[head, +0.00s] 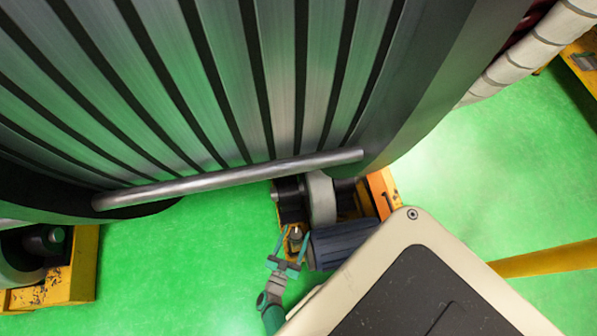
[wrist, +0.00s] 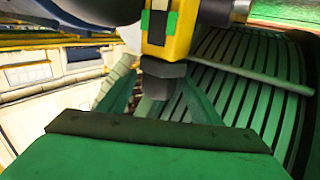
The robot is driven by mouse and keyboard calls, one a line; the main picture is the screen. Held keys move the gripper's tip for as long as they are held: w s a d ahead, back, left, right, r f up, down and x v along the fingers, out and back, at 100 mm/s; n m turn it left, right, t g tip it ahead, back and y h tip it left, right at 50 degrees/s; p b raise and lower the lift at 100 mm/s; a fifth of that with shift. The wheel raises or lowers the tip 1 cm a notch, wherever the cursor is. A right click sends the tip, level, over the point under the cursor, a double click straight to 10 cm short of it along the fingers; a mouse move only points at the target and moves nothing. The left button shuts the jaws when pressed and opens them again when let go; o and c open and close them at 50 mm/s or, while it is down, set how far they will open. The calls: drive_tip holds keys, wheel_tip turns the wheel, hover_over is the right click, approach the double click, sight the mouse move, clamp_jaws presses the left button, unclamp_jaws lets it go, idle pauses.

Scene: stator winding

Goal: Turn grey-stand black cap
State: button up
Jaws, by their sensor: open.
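A dark, faceted cap-like piece (wrist: 163,80) shows in the wrist view, below a yellow block with a green patch. I take this piece to be the black cap, but cannot be sure. My gripper (head: 293,243) is open, its two green fingers (wrist: 160,92) apart on either side of the piece, with no clear contact. In the head view the fingertips are at the orange roller stand (head: 373,195), around a small knob (head: 296,233). The cap's detail there is too small to tell.
The large ribbed stator (head: 230,80) fills the upper head view, with a metal bar (head: 230,178) along its lower edge. A dark blue motor-like block (head: 340,245) is close right of my gripper. Another yellow stand (head: 75,275) is at left. Green floor between them is clear.

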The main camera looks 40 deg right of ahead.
sight(293, 241)
drive_tip(key=v, duration=0.6)
drive_tip(key=shift+a, duration=0.1)
idle(0.4)
drive_tip(key=shift+a+r, duration=0.15)
drive_tip(key=shift+a, duration=0.15)
drive_tip(key=a+r+n+t+y, duration=0.4)
drive_tip(key=a+r+t+y, duration=0.2)
drive_tip(key=a+r, duration=0.5)
drive_tip(key=s+r+n+y, duration=0.1)
drive_tip(key=r+n+y, duration=0.2)
drive_tip(key=r, duration=0.5)
drive_tip(key=s+r+n+t+y, duration=0.1)
drive_tip(key=s+r+n+y, duration=0.1)
drive_tip(key=r, duration=0.7)
drive_tip(key=s+r+n+y, duration=0.2)
drive_tip(key=r+y, duration=0.3)
drive_tip(key=r, duration=0.4)
drive_tip(key=shift+s+a+r+n+t, duration=0.2)
drive_tip(key=shift+a+n+t, duration=0.1)
drive_tip(key=shift+n, duration=0.6)
